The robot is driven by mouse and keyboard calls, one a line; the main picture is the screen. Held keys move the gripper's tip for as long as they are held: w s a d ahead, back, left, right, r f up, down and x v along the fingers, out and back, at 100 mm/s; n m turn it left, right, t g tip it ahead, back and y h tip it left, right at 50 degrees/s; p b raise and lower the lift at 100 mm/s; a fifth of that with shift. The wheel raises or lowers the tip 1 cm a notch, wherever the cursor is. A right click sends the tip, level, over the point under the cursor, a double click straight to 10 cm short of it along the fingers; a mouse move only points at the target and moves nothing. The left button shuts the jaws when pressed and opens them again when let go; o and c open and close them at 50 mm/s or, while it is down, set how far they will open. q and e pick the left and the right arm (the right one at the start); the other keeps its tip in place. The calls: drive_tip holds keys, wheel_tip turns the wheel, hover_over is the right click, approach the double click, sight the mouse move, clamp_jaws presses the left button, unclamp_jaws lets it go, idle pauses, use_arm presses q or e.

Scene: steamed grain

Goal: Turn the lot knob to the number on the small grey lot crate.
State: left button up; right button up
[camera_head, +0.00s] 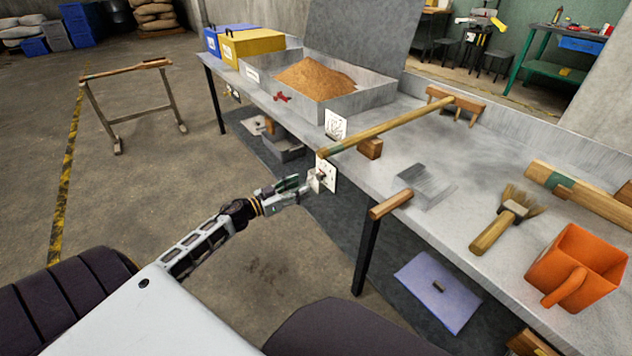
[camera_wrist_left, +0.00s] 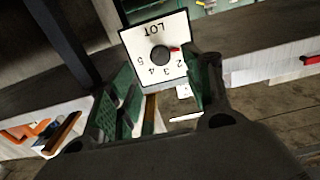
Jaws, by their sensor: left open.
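The lot knob (camera_wrist_left: 160,54) is a dark round knob on a white plate marked LOT (camera_wrist_left: 150,32). The plate (camera_head: 329,174) is on the bench's front edge in the head view. In the left wrist view its red pointer aims right, just past the 2; digits 2, 3, 4 and 5 show. My left gripper (camera_head: 305,184) is open just in front of the plate, and its green-padded fingers show below and right of the knob in the wrist view. A grey crate (camera_head: 287,151) sits under the bench; no number on it is readable. My right gripper is not in view.
The metal bench (camera_head: 490,260) holds a grain tray (camera_head: 372,97), a long-handled rake (camera_head: 400,122), a brush (camera_head: 505,218) and an orange scoop (camera_head: 580,262). Floor left of the bench is mostly clear.

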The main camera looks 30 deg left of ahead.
sight(318, 178)
use_arm(q)
drive_tip(key=shift+b+x, duration=0.45)
drive_tip(key=shift+x, duration=0.95)
drive_tip(key=shift+b+x, duration=0.4)
drive_tip(key=shift+x, duration=1.65)
drive_tip(key=shift+w+d+b, duration=0.15)
drive_tip(key=shift+w+b, duration=0.2)
drive_tip(key=shift+w, duration=0.05)
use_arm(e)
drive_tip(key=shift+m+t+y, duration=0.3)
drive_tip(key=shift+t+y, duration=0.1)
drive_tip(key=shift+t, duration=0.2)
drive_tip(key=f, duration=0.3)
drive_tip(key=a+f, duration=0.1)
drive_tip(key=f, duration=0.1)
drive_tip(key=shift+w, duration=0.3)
use_arm(q)
drive_tip(key=shift+c, duration=0.2)
drive_tip(key=c, duration=1)
